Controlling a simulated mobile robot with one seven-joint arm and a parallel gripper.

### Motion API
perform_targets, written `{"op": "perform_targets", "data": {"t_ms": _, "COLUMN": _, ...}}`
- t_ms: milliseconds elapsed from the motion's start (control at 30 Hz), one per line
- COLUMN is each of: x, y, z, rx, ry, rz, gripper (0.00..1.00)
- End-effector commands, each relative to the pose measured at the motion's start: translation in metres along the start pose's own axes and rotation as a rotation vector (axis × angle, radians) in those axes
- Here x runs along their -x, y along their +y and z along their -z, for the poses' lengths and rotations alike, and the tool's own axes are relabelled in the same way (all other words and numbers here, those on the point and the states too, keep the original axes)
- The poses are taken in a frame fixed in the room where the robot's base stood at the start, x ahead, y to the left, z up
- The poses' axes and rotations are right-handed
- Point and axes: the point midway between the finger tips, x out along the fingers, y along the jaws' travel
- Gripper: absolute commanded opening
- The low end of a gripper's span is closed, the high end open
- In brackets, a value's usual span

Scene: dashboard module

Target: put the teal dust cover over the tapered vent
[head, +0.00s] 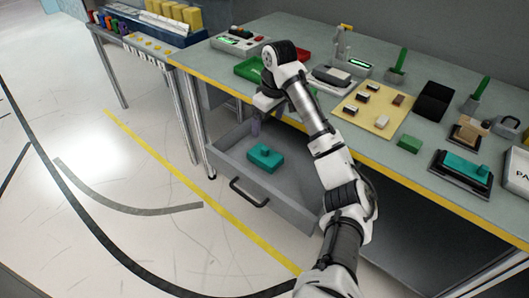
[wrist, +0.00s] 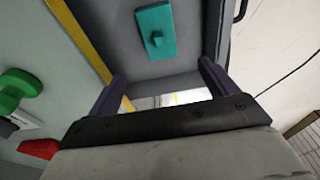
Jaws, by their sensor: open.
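A teal cover (head: 264,158) with a small raised knob lies in the open grey drawer. In the wrist view the same teal cover (wrist: 140,38) lies flat on the drawer floor, ahead of my fingers. My gripper (head: 256,126) hangs over the rear left part of the drawer, behind the cover and apart from it. In the wrist view my gripper (wrist: 160,84) has its two dark fingers wide apart with nothing between them. A second teal piece (head: 466,166) sits on a dark base at the table's right front. I cannot tell which table item is the tapered vent.
The drawer (head: 283,206) is pulled out below the table's yellow front edge. The table (head: 300,38) holds a green tray (head: 249,69), a beige board (head: 366,116), a black box (head: 434,101) and green-handled items. My arm crosses in front of the table.

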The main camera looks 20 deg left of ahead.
Motion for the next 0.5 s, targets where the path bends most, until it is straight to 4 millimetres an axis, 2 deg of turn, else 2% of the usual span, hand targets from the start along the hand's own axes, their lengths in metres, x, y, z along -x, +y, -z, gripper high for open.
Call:
{"op": "perform_targets", "data": {"t_ms": 100, "x": -0.029, "y": -0.003, "z": 0.001, "rx": 0.001, "ry": 0.000, "rz": 0.007, "gripper": 0.85}}
{"op": "perform_targets", "data": {"t_ms": 300, "x": -0.066, "y": -0.002, "z": 0.001, "rx": 0.001, "ry": 0.003, "rz": 0.005, "gripper": 0.85}}
{"op": "perform_targets", "data": {"t_ms": 500, "x": -0.078, "y": -0.001, "z": 0.001, "rx": 0.000, "ry": 0.003, "rz": 0.000, "gripper": 0.85}}
